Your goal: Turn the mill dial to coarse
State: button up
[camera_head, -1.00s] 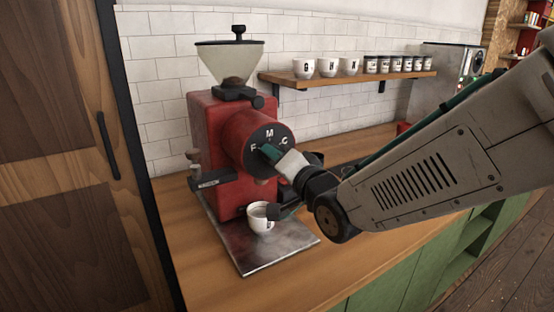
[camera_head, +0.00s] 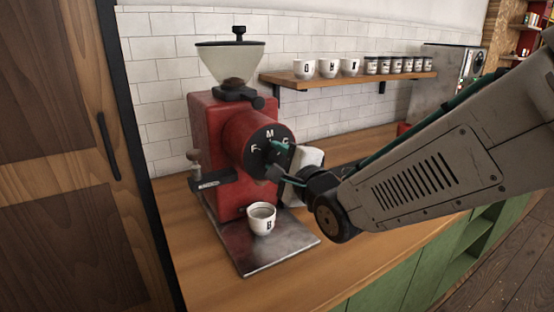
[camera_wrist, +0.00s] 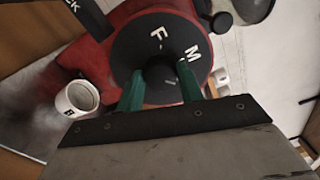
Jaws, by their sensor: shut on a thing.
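The red mill (camera_head: 205,135) stands on the counter with a round black dial face (camera_head: 259,138) marked F, M and C. The dial face also shows in the wrist view (camera_wrist: 130,50), where F and M are readable. My gripper (camera_head: 277,150) is at the front of the dial. In the wrist view, the green fingers of my gripper (camera_wrist: 160,82) stand on either side of the dark centre knob (camera_wrist: 161,70) and are shut on it. The fingers partly hide the knob, and I cannot tell which letter it points to.
A white cup (camera_head: 262,219) stands on the metal tray (camera_head: 280,246) under the dial, close below my gripper. A wooden shelf (camera_head: 300,79) with cups and jars is on the wall behind.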

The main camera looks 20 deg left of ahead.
jog(key=shift+m, duration=1.6)
jog(key=o, duration=1)
jog(key=shift+w, duration=0.1)
jog(key=v, duration=0.8)
